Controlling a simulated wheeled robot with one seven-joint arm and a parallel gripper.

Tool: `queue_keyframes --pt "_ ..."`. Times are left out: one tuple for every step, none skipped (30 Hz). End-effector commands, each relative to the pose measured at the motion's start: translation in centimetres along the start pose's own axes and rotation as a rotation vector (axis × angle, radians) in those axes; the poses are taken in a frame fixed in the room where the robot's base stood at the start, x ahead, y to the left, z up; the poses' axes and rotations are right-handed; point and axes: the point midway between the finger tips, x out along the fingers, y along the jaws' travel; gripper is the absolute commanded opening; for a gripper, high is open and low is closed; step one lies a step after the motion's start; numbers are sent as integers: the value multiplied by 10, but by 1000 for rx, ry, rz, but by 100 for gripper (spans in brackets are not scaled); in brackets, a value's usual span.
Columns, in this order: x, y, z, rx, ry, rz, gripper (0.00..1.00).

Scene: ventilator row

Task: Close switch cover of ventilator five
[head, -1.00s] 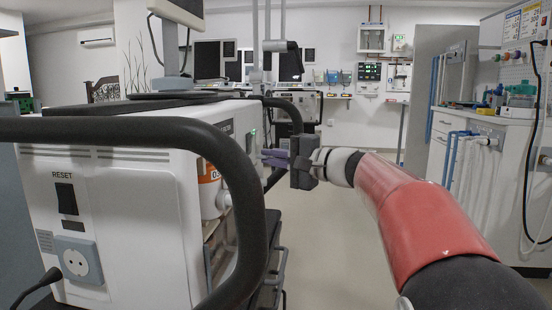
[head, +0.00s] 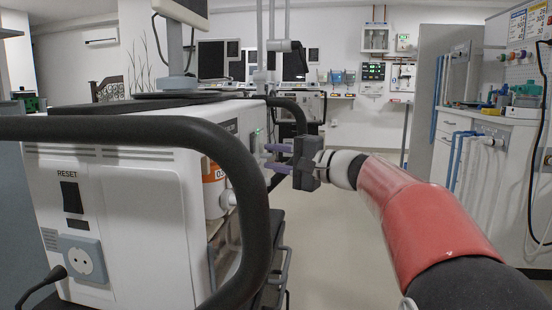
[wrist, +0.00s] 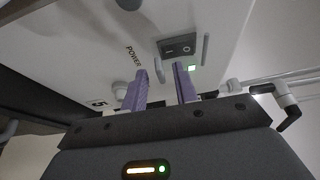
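The white ventilator shows its panel in the wrist view (wrist: 105,55), with "POWER" printed on it and a 5 lower left. A dark rocker switch (wrist: 177,47) sits there beside a small lit green lamp (wrist: 191,68). A thin upright piece (wrist: 206,48) stands right of the switch and may be the cover; I cannot tell clearly. My gripper (wrist: 160,70) is open and empty, its two purple fingers apart, tips just below the switch. In the head view my gripper (head: 268,156) is at the ventilator's right side, fingers pointing at it; the switch is hidden there.
A black handle bar (head: 250,200) curves across the ventilator's near corner. A round knob (wrist: 120,90) is left of the fingers. A counter with hoses (head: 480,140) stands at right. Floor (head: 335,225) between is clear.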

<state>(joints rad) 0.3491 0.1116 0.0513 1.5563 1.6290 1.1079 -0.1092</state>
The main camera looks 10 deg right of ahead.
Motion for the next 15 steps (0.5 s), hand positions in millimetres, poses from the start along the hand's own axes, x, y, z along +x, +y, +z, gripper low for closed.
queue_keyframes --pt "-3 0 0 0 2 0 29" --pt "-5 0 -1 0 2 0 29" --pt "-10 0 -1 -1 4 0 29" --pt "-14 -1 -1 -1 4 0 29" --pt "-18 -1 -1 0 3 0 29" --pt "-25 0 -1 0 4 0 29" --pt "-31 -1 -1 0 4 0 29" --pt "-36 -1 -1 -1 4 0 29" --pt "-43 0 -1 0 4 0 29" --pt "-48 0 -1 1 3 0 29" --pt "-53 0 -1 1 4 0 29" --pt "-59 0 -1 0 3 0 29" --pt "-63 0 -1 0 4 0 29" --pt "-67 0 0 0 3 0 29" --pt "-70 0 0 0 1 0 29"
